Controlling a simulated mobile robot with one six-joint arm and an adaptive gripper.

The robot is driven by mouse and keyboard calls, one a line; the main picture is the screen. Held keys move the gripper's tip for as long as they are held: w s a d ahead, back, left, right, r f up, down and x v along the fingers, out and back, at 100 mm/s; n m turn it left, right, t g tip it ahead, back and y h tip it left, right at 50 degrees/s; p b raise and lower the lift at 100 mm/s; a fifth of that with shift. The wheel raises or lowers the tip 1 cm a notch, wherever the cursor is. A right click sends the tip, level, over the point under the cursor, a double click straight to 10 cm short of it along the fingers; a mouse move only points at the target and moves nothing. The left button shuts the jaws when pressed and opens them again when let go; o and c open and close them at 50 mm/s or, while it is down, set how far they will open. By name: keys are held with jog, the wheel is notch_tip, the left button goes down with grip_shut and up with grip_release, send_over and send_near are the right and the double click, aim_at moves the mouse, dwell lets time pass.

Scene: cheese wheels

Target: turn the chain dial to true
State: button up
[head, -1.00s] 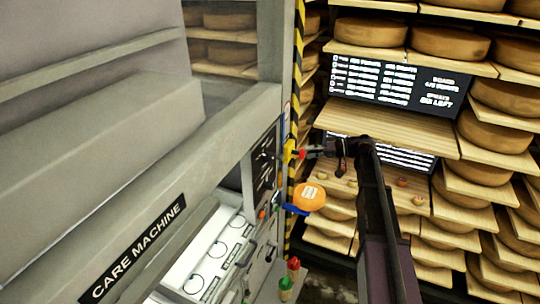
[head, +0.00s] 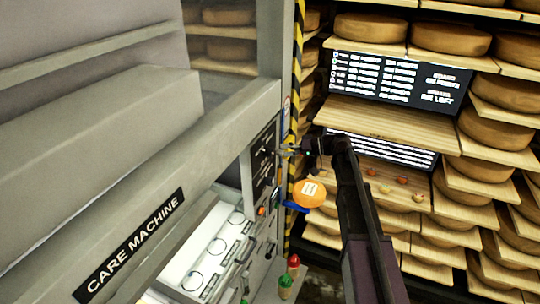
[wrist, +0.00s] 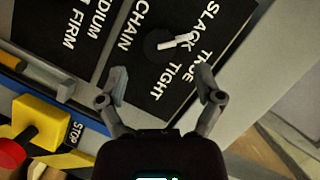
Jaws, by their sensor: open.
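The chain dial (wrist: 160,46) is a dark round knob with a white pointer on a black panel, in the wrist view. In the head view my gripper (head: 284,151) is at the machine's control panel (head: 264,158); the dial is too small there to read.
A yellow STOP box (wrist: 38,122) with a red button is left of my gripper. Cheese shelves and a screen (head: 398,78) are at right.

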aim_at(273, 152)
jog(key=shift+b+x, duration=0.45)
jog(key=shift+x, duration=2.35)
jog(key=c, duration=1.1)
